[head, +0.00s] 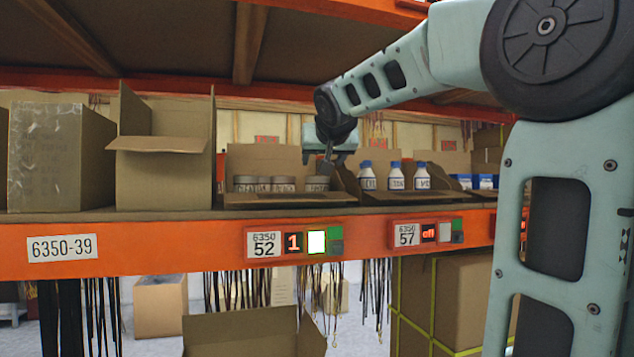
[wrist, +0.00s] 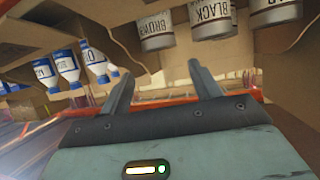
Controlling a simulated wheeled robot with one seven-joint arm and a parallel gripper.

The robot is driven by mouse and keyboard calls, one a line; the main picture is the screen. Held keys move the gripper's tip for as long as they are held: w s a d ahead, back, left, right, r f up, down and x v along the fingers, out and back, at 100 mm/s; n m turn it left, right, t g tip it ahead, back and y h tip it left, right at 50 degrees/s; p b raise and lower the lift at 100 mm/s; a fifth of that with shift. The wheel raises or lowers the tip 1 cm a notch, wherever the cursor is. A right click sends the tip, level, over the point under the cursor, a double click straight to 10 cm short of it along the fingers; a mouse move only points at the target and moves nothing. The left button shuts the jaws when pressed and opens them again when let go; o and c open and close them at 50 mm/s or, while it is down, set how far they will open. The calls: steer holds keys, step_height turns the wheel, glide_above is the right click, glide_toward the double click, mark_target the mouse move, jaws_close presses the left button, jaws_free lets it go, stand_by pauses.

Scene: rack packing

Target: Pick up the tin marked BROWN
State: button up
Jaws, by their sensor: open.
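The tin marked BROWN (wrist: 157,28) shows at the top of the wrist view, grey with a white label, just beyond my open fingers. In the head view it appears to be the rightmost tin (head: 317,184) in an open carton; its lettering is too small to read there. A tin marked BLACK (wrist: 211,18) stands beside it, then another grey tin (wrist: 275,10) whose label is cut off. My gripper (wrist: 160,76) is open with nothing between its fingers. In the head view my gripper (head: 325,160) hangs close above the rightmost tin.
White bottles with blue labels (head: 395,177) stand in the carton to the right. A tall open carton (head: 165,175) is on the left. The orange shelf beam (head: 190,245) runs along the front, and an upper shelf (head: 180,40) lies overhead.

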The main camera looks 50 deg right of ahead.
mark_target(317, 189)
steer(key=p+x, duration=0.2)
steer(key=x, duration=0.7)
steer(key=c, duration=0.7)
